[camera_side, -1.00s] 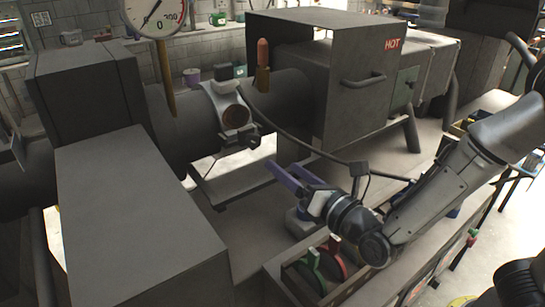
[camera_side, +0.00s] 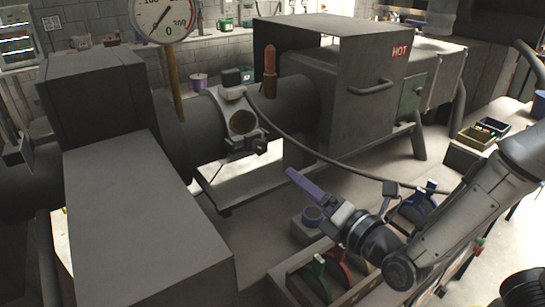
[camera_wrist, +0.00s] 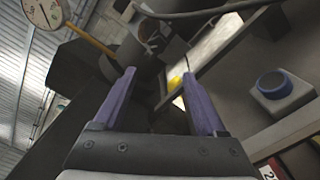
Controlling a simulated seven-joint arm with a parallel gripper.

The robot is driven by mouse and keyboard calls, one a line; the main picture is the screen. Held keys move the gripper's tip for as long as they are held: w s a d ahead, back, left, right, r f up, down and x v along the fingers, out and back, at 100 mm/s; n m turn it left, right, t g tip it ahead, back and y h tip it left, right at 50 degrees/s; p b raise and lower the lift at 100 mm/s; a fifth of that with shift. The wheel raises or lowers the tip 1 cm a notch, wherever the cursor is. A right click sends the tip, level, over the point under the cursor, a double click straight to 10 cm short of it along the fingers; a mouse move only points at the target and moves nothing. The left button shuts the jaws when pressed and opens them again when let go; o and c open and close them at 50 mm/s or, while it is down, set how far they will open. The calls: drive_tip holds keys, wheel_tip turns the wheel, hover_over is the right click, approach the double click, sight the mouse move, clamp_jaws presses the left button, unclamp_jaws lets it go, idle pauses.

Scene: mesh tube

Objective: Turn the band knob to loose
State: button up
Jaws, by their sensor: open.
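A light grey band (camera_side: 222,104) wraps the dark mesh tube in the side view. A round part with a brown face (camera_side: 242,122) sits on its front, above a small dark mechanism with a knob-like end (camera_side: 261,146). Which of these is the band knob, and its setting, I cannot tell. My gripper (camera_side: 290,173) is to the right of and below the band, clear of it. Its purple fingers point toward the tube and overlap in this view. In the wrist view my gripper (camera_wrist: 157,75) is open with nothing between the fingers; the band area ahead is dark and unclear.
A grey box with a blue round top (camera_wrist: 274,84) is right of my gripper; it also shows below it in the side view (camera_side: 312,216). A hot box (camera_side: 345,95) stands behind. A cable hangs between tube and bench. A tray of coloured rings (camera_side: 318,275) is at the front.

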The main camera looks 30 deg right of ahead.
sight(262, 149)
drive_tip(key=w+n, duration=0.7)
drive_tip(key=w, duration=0.2)
drive_tip(key=w+n, duration=0.4)
drive_tip(key=w, duration=0.1)
drive_tip(key=shift+w+d+r+n, duration=0.1)
drive_tip(key=shift+w+r+n, duration=0.1)
drive_tip(key=shift+n, duration=0.1)
idle(1.9)
